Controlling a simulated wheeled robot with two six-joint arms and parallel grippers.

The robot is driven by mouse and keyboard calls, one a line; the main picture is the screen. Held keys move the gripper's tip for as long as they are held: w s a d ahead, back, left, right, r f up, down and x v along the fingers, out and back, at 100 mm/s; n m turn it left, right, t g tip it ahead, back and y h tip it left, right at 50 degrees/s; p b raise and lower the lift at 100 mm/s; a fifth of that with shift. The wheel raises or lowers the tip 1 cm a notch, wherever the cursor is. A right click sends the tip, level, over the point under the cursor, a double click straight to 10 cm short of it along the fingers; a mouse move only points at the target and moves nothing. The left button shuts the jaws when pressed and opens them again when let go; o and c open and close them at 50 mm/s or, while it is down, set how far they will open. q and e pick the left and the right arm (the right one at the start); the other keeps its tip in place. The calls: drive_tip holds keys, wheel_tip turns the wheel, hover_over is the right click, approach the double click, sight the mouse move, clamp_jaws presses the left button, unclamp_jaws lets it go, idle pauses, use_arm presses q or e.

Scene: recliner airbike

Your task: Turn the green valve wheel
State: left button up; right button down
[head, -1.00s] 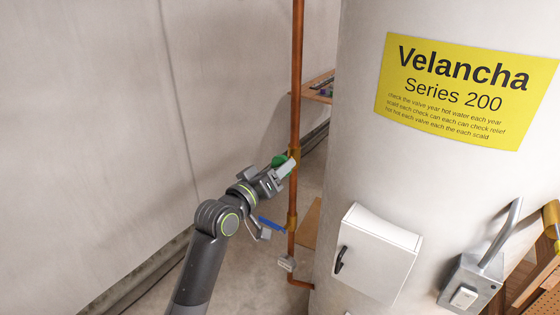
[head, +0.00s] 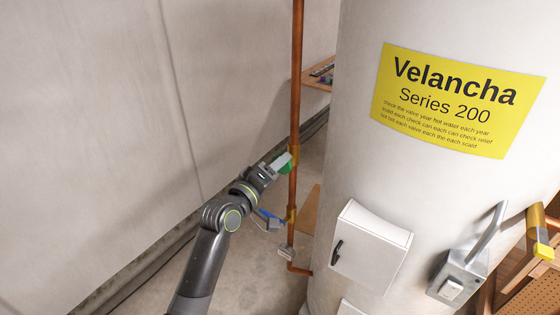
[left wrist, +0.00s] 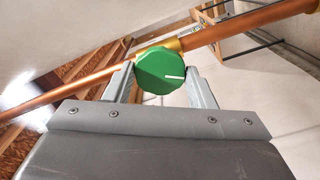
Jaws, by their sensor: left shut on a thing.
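The green valve wheel (left wrist: 160,70) sits on a brass fitting of the copper pipe in the left wrist view, with a white mark on its face pointing right. It also shows in the head view (head: 285,168), partly hidden by my left gripper (head: 280,163). In the left wrist view the two fingers of my left gripper (left wrist: 162,85) stand on either side of the wheel, shut on it. My right gripper is not in view.
The vertical copper pipe (head: 296,80) runs beside a large pale tank with a yellow sign (head: 455,98). A blue handle (head: 270,218) sits lower on the pipe. A white box (head: 370,248) is on the tank. A shelf (head: 318,75) stands behind the pipe.

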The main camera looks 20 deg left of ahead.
use_arm(q)
drive_tip(key=shift+n, duration=1.7)
drive_tip(key=shift+n, duration=1.7)
drive_tip(key=shift+f, duration=0.1)
drive_tip(key=n, duration=0.3)
drive_tip(key=o, duration=0.5)
drive_tip(key=shift+o, duration=0.2)
